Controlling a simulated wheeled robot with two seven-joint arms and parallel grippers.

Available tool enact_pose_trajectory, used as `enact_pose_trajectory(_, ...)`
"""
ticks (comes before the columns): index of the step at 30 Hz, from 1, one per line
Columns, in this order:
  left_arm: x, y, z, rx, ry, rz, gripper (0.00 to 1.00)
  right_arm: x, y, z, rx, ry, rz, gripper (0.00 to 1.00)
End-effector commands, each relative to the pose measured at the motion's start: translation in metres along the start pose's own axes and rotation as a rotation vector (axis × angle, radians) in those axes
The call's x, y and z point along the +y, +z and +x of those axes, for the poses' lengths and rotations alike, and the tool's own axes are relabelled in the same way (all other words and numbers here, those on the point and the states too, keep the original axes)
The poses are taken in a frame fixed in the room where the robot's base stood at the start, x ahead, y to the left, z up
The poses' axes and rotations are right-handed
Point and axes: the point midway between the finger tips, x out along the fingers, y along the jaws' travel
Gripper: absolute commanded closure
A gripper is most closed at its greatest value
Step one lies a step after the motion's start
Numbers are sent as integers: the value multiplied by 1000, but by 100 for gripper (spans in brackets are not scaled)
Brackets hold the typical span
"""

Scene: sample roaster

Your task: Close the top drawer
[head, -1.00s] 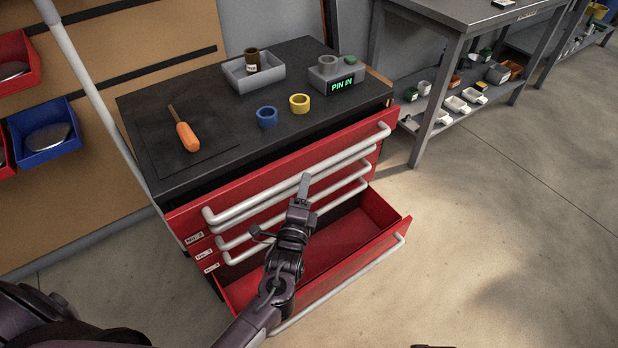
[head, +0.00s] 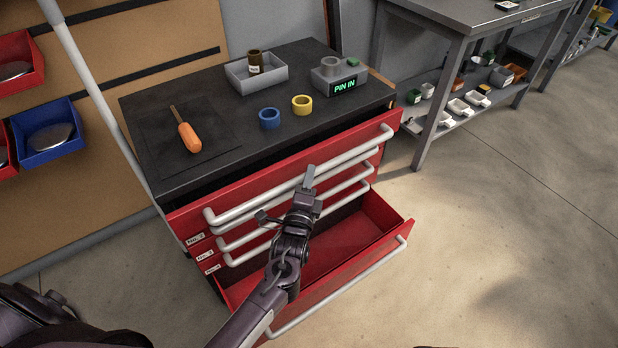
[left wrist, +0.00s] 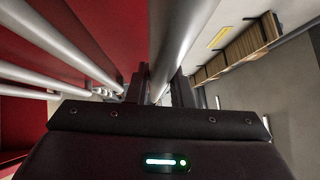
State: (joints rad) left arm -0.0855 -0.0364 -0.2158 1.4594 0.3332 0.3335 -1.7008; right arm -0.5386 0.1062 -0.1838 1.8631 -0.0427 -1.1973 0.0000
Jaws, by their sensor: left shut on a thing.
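The red cabinet's top drawer (head: 268,183) stands partly out, with a dark gap between its front and the black top. Its long pale handle bar (head: 352,155) runs along the front. My left gripper (head: 307,184) is at the middle of this handle, shut on it. In the left wrist view the bar (left wrist: 183,35) passes between the fingers of my left gripper (left wrist: 160,88). My forearm hides part of the drawer fronts below. My right gripper is not in view.
The bottom drawer (head: 352,240) is open wide and empty below my arm. On the cabinet top lie a screwdriver (head: 188,137), a blue ring (head: 269,118), a yellow ring (head: 302,105), a grey tray (head: 270,82) and a "PIN IN" block (head: 342,82). The floor at right is clear.

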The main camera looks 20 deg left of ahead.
Motion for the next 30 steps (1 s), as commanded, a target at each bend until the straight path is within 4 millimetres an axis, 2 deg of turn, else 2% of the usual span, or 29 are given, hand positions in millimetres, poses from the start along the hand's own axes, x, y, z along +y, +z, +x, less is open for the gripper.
enact_pose_trajectory(6,2,3,3,1,0,2,100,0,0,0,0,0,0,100)
enact_pose_trajectory(14,9,30,30,1,0,3,100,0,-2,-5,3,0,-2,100)
enact_pose_trajectory(22,9,32,31,-3,2,1,100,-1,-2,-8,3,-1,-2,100)
enact_pose_trajectory(23,9,33,31,-3,1,1,78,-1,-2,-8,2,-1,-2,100)
enact_pose_trajectory(24,9,33,31,-4,1,2,72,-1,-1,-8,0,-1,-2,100)
enact_pose_trajectory(27,9,32,31,-3,1,1,59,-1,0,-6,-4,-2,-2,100)
enact_pose_trajectory(30,9,32,31,-2,1,1,59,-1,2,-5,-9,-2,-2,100)
